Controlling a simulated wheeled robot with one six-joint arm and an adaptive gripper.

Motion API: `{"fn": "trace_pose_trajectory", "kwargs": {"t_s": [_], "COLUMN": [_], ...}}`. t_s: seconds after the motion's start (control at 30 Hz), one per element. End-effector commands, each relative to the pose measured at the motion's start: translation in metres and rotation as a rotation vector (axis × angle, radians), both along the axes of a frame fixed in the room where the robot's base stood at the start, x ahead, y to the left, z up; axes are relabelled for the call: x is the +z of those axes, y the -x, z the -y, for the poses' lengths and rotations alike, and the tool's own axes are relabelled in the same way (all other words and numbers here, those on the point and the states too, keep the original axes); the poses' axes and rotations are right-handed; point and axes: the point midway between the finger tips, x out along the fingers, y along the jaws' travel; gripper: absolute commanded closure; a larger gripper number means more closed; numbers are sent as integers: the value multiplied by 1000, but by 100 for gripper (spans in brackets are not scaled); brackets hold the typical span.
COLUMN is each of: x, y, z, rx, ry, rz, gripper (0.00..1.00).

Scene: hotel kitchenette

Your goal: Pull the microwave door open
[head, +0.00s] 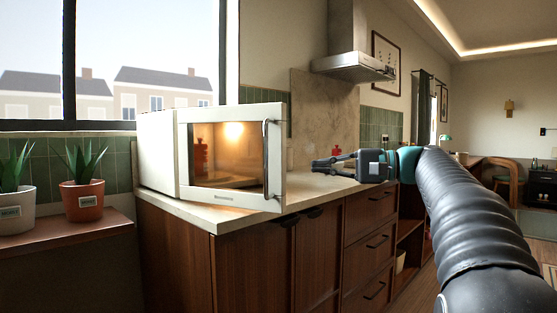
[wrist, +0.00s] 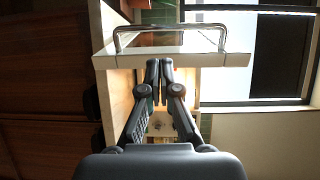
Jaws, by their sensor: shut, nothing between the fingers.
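The white microwave (head: 157,150) stands on the counter at left in the head view, its dark-glass window glowing warm. Its door (head: 232,197) appears ajar, swung out over the counter's front edge. The upright metal handle (head: 266,160) is at the door's right side. In the wrist view the door (wrist: 240,60) is seen nearly edge-on, with the handle (wrist: 170,28) on its upper side. My gripper (head: 316,163) is right of the door in the head view. Its fingers (wrist: 160,64) are shut and empty, pointing at the door's inner side, away from the handle. Contact cannot be told.
The pale countertop (head: 310,187) runs right from the microwave over wooden drawers (head: 370,240). A red object (head: 337,150) stands behind my gripper. A range hood (head: 352,66) hangs above. Two potted plants (head: 82,200) stand on a shelf at left. The floor at right is open.

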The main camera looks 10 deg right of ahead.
Motion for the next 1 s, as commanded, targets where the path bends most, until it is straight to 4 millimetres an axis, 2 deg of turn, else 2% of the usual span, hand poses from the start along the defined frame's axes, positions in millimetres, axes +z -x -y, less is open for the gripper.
{"fn": "trace_pose_trajectory", "kwargs": {"t_s": [0.07, 0.17, 0.7, 1.0], "x": [6, 9, 9, 9], "y": [-2, -4, -37, -43], "z": [7, 5, -69, -82], "rx": [8, 14, 14, 12], "ry": [-19, -31, -29, -29], "rz": [15, 24, 23, 23], "gripper": [100, 100, 100, 100]}}
